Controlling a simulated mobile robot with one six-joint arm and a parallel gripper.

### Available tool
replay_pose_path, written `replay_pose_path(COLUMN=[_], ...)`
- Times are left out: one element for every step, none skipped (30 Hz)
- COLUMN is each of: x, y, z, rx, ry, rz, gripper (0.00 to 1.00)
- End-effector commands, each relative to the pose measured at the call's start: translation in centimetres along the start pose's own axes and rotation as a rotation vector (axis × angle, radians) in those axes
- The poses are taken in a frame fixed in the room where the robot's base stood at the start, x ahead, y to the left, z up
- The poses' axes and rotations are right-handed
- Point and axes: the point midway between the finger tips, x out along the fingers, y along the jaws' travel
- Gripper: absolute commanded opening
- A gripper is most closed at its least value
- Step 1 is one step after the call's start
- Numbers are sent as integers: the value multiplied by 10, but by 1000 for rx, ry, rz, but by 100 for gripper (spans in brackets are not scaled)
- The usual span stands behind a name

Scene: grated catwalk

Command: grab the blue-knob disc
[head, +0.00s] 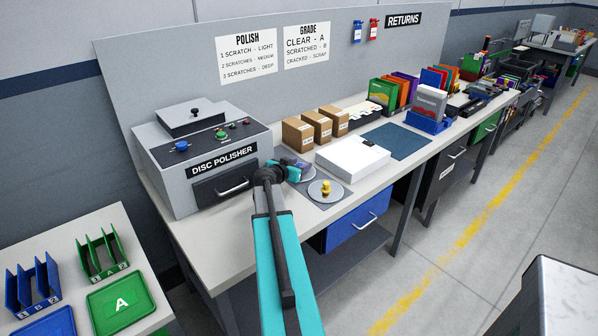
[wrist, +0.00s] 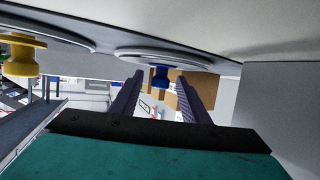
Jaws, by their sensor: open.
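My gripper (wrist: 160,82) is open, and its two dark ridged fingers reach forward. The wrist view appears upside down. In it the blue knob (wrist: 160,77) shows in the gap between the fingertips; I cannot tell whether it is between them or just beyond. Its grey disc (wrist: 150,55) lies flat, above the knob in the picture. In the head view my gripper (head: 288,171) is low over the bench beside the polisher and hides most of this disc (head: 304,170). A second disc (head: 315,193) with a yellow knob (head: 326,187) lies nearer the bench's front edge.
The disc polisher (head: 202,160) stands close on the left. A white box (head: 352,157) is just right of the discs, with small cartons (head: 315,128) behind. The yellow knob (wrist: 22,55) is at the wrist view's left edge.

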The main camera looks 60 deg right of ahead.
Motion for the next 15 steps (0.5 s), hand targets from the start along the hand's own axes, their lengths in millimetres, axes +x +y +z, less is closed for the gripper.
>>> replay_pose_path(x=[0,0,0,0,0,0,0,0,0,0,0,0,0,0,0], y=[0,0,0,0,0,0,0,0,0,0,0,0,0,0,0], z=[0,0,0,0,0,0,0,0,0,0,0,0,0,0,0], rx=[0,0,0,0,0,0,0,0,0,0,0,0,0,-1,-1], ry=[0,0,0,0,0,0,0,0,0,0,0,0,0,0,0], rz=[0,0,0,0,0,0,0,0,0,0,0,0,0,0,0], gripper=[42,42,42,42,42,42,42,42,42,42,42,42,42,42,42])
